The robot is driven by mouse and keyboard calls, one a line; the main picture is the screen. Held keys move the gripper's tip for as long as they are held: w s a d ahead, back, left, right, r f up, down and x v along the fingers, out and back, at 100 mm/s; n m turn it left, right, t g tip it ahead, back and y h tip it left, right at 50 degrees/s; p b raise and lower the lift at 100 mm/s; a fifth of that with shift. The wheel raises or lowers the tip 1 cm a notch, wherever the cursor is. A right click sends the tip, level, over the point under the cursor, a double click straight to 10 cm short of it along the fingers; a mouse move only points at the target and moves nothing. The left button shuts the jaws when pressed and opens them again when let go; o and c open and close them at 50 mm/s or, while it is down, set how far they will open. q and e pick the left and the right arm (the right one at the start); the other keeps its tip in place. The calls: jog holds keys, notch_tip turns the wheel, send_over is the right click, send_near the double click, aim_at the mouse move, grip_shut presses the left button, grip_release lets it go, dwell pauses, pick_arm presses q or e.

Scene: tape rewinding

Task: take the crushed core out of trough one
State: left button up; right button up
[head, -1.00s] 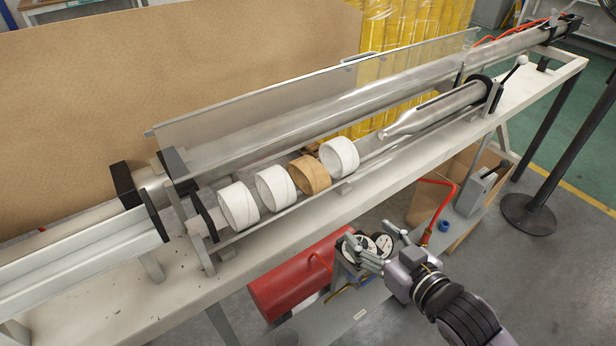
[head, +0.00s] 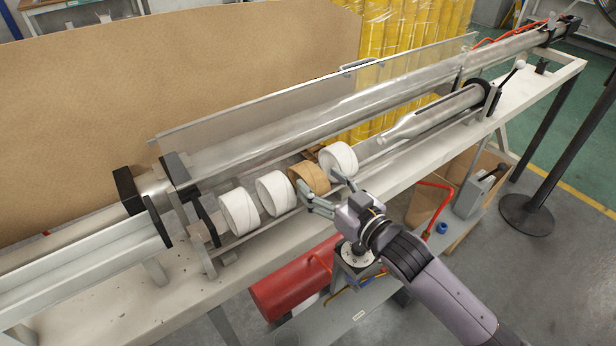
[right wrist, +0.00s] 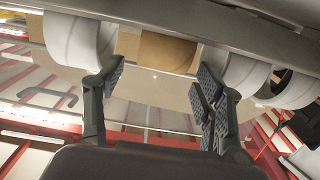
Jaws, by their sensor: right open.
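A brown cardboard core (head: 312,175) lies in the trough between white rolls; whether it is crushed is hard to tell from here. It also shows in the right wrist view (right wrist: 168,52), at the top middle. My right gripper (head: 325,189) is open at the front side of the trough, close to the brown core. One finger is in front of the core's lower edge and the other is near the white roll (head: 339,160) to its right. In the wrist view the fingers are apart, with the core beyond and between them. My left gripper is not in view.
Two white rolls (head: 240,211) sit left of the brown core. A clear guard panel (head: 290,105) and long metal tube (head: 400,97) run behind the trough. A red cylinder (head: 295,285) is below.

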aim_at(311, 173)
jog(key=shift+p+x, duration=0.7)
jog(key=shift+x, duration=2.05)
jog(key=shift+r, duration=0.1)
jog(key=c, duration=1.2)
